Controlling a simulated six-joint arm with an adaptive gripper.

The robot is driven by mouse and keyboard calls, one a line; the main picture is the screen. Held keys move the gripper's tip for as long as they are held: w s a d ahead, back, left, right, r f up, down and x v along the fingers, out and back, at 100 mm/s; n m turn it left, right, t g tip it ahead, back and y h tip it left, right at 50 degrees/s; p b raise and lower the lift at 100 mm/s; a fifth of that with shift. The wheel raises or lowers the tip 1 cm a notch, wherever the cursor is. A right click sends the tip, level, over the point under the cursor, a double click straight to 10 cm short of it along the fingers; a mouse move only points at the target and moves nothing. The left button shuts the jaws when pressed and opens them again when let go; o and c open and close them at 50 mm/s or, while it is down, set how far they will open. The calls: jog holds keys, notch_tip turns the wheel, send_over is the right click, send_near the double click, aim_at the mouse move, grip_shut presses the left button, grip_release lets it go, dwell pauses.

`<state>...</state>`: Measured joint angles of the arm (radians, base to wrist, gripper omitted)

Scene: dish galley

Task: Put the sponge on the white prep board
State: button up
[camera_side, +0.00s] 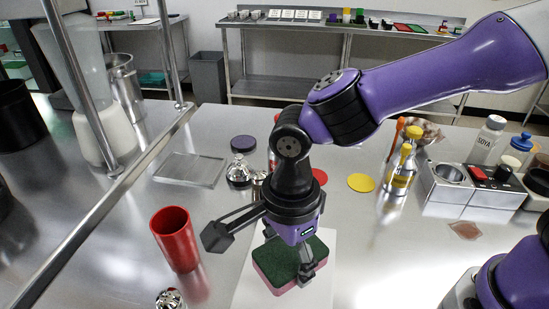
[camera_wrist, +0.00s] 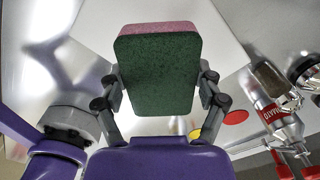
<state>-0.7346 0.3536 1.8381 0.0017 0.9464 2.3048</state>
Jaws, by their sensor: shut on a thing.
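The sponge (camera_side: 279,266) is a block with a dark green face and a pink layer, held at my gripper (camera_side: 287,258). In the wrist view the sponge (camera_wrist: 157,75) sits between the two fingers of my gripper (camera_wrist: 160,88), which is shut on it. The white prep board (camera_side: 322,244) lies under the sponge and gripper in the side view, partly hidden by them. It also shows behind the sponge in the wrist view (camera_wrist: 215,38). The sponge is over the board, low down; I cannot tell whether it touches it.
A red cup (camera_side: 176,240) stands left of the board. A clear tray (camera_side: 190,170) and metal shakers (camera_side: 238,172) are behind it. A yellow disc (camera_side: 361,182), bottles (camera_side: 402,165) and a condiment holder (camera_side: 470,188) are to the right. The steel counter right of the board is mostly clear.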

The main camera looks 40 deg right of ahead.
aim_at(284, 266)
jog(key=shift+w+d+f, duration=0.15)
jog(key=shift+w+f, duration=0.1)
jog(key=shift+w, duration=0.15)
jog(key=shift+w+f, duration=0.1)
jog(key=shift+f, duration=1.95)
jog(key=shift+f, duration=0.1)
jog(key=o, duration=0.6)
